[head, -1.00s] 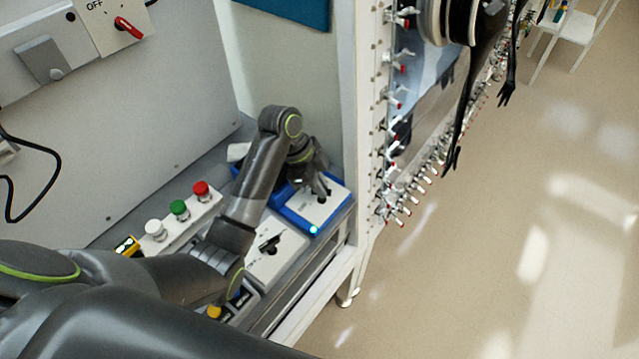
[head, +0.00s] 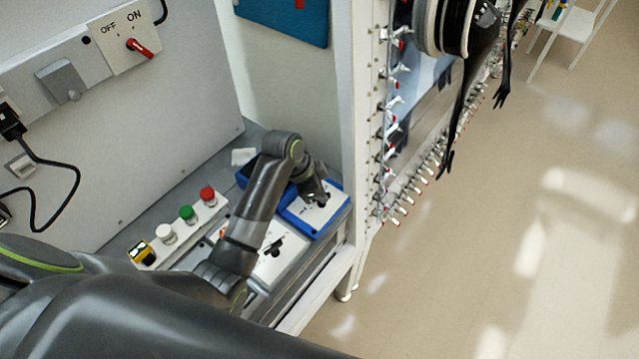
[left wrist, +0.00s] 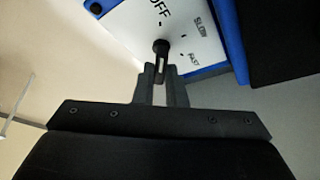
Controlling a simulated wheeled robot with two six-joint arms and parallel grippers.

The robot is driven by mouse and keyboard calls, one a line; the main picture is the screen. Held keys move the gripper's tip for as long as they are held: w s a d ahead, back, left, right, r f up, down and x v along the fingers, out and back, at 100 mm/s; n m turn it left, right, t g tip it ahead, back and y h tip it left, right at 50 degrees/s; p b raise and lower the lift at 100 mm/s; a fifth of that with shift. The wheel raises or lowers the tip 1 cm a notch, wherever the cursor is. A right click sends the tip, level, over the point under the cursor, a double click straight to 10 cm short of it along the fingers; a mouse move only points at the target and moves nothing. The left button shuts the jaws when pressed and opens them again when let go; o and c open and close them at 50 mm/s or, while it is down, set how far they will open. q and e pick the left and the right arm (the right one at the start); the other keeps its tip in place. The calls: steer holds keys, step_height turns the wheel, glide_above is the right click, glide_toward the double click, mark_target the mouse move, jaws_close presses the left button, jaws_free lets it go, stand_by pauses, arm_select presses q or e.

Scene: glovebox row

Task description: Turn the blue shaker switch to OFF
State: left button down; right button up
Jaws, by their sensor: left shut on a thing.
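The blue shaker (head: 333,219) is a blue box with a white top panel, at the far end of the bench in the head view. In the left wrist view its white panel (left wrist: 186,28) carries the labels OFF, SLOW and FAST, with tick marks. My left gripper (head: 322,199) is over this panel. In the left wrist view the left gripper (left wrist: 161,72) is shut on the black switch (left wrist: 161,47), which has a white mark. The fingers partly cover the switch, so I cannot tell which label it points to. My right gripper is not in view.
A similar white-topped box with a black switch (head: 273,246) stands nearer on the bench. Red (head: 207,194), green (head: 187,214) and white (head: 165,233) buttons line up to its left. A wall panel (head: 125,36) has a red OFF/ON switch. A white frame post (head: 363,130) stands right of the shaker.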

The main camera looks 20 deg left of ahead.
arm_select(q)
steer(key=shift+n+p, duration=0.65)
steer(key=shift+n, duration=0.15)
steer(key=shift+t, duration=0.3)
steer(key=c, duration=1.5)
jaws_free()
steer(key=shift+p+v, duration=1)
steer(key=shift+v, duration=7.75)
steer(key=shift+d, duration=0.25)
